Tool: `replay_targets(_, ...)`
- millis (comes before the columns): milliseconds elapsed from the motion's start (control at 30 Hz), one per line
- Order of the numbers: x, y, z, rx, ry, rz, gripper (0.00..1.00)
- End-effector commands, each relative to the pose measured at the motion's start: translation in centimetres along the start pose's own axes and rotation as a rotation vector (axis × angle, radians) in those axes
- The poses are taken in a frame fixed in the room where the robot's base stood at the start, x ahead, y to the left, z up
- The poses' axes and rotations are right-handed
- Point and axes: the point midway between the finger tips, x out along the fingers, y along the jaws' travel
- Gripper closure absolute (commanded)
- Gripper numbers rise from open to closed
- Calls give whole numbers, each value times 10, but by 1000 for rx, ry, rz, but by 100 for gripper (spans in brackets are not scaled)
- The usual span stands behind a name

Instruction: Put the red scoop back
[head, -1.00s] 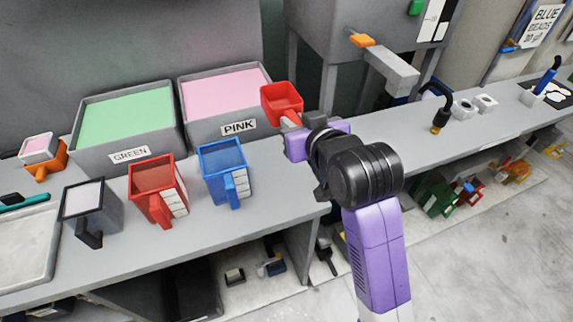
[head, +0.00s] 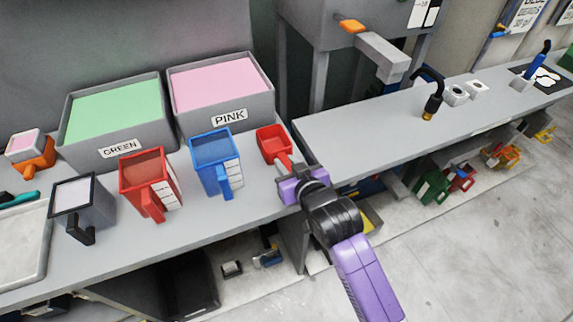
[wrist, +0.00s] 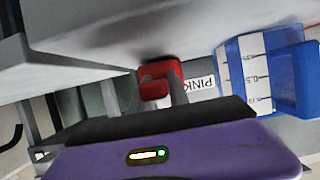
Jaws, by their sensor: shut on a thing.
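The red scoop (head: 272,144) is small and square, with its handle toward my gripper. In the head view it is at the right end of the left bench, right of the blue measuring jug (head: 215,160) and in front of the PINK bin (head: 274,104). My gripper (head: 287,172) is shut on the scoop's handle. The scoop also shows in the wrist view (wrist: 160,84), beyond the dark edge of my gripper. I cannot tell whether the scoop touches the bench top.
A red measuring jug (head: 150,180) and a grey container (head: 80,205) stand on the left bench. The GREEN bin (head: 170,130) is behind them. A grey press arm (head: 378,58) juts over the right bench (head: 400,135), whose near part is clear.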

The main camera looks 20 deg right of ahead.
Motion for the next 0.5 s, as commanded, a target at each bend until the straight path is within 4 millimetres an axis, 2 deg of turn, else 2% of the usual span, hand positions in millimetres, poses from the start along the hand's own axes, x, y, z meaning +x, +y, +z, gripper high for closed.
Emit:
replay_targets(433,3,0,7,0,2,1,100)
replay_targets(467,3,0,8,0,1,1,76)
replay_targets(500,3,0,7,0,1,0,69)
